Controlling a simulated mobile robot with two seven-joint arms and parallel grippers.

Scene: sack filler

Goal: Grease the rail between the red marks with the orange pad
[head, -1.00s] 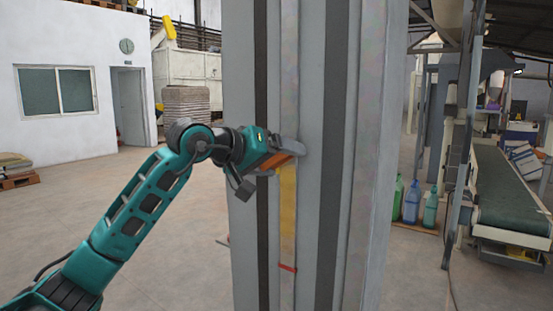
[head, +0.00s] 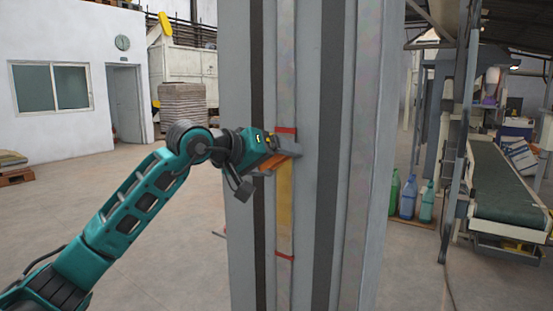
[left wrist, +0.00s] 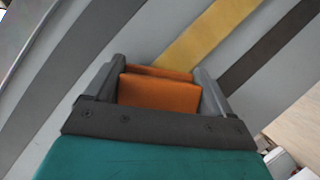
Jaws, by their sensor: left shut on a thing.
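My left gripper (head: 284,155) is shut on the orange pad (left wrist: 158,95), which shows between its fingers in the left wrist view. In the head view the pad is at the rail (head: 287,60), a narrow upright strip on the grey column, just below the upper red mark (head: 286,130). Yellow grease (head: 285,205) covers the rail from below the gripper down to about the lower red mark (head: 285,257). The yellow band also shows in the left wrist view (left wrist: 208,35). The gripper hides part of the rail; pad contact is hard to tell. My right gripper is not in view.
The grey column (head: 355,200) has dark vertical strips on either side of the rail. Several bottles (head: 408,198) stand on the floor to the right, near a green conveyor (head: 505,185). The floor left of the column is mostly clear.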

